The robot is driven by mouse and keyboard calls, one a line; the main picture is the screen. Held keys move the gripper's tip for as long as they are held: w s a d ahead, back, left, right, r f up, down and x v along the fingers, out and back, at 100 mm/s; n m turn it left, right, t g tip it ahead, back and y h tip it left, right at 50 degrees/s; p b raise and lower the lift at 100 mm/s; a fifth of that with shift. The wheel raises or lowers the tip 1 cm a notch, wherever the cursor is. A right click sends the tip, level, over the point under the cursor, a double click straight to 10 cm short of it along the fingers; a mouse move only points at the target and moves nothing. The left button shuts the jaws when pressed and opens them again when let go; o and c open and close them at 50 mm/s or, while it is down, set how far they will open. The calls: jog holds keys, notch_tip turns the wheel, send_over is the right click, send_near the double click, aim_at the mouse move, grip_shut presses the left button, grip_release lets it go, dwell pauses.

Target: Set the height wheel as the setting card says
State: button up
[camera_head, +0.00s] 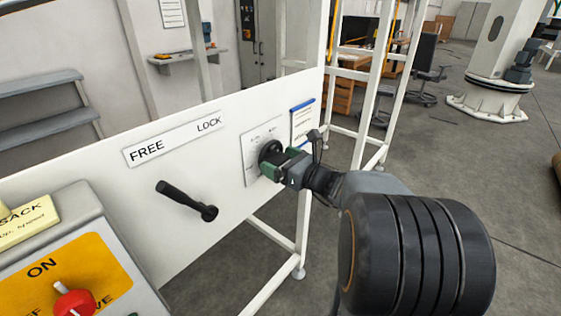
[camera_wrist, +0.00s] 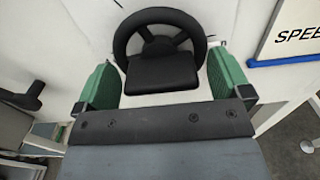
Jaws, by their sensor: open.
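The black height wheel (camera_head: 268,152) is mounted on a white plate (camera_head: 252,165) on the white panel. It also shows in the wrist view (camera_wrist: 160,28), with its rim, spokes and a black block in front of its lower part. My gripper (camera_head: 276,166) is in front of the wheel. Its green jaws (camera_wrist: 160,85) stand apart, one on each side of the wheel's lower part; I cannot tell whether they touch it. A card with a blue edge (camera_head: 303,122) hangs right of the wheel; in the wrist view its edge (camera_wrist: 275,61) shows with "SPEE" readable. The plate's marks are too small to read.
A black lever (camera_head: 185,200) sits on the panel under a FREE/LOCK label (camera_head: 172,140). A control box (camera_head: 95,255) with a red knob (camera_head: 74,300) on a yellow plate stands at the lower left. White frame posts (camera_head: 372,85) stand behind the panel's right end.

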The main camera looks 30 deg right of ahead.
jog(key=shift+c, duration=0.2)
jog(key=c, duration=0.9)
jog(key=shift+f+b, duration=0.1)
jog(key=shift+b, duration=0.25)
jog(key=n+b, duration=0.2)
jog(key=b, duration=0.1)
jog(key=shift+f, duration=0.2)
jog(key=n+b, duration=0.3)
jog(key=b, duration=0.2)
jog(key=shift+f+n, duration=0.1)
jog(key=shift+n, duration=0.2)
jog(key=n+b, duration=0.3)
jog(key=b, duration=0.2)
jog(key=n+b, duration=0.1)
jog(key=b, duration=0.1)
jog(key=n+b, duration=0.1)
jog(key=n, duration=0.1)
jog(key=shift+r+b, duration=0.3)
jog(key=shift+b, duration=0.05)
jog(key=shift+r+n, duration=0.1)
jog(key=shift+n, duration=0.2)
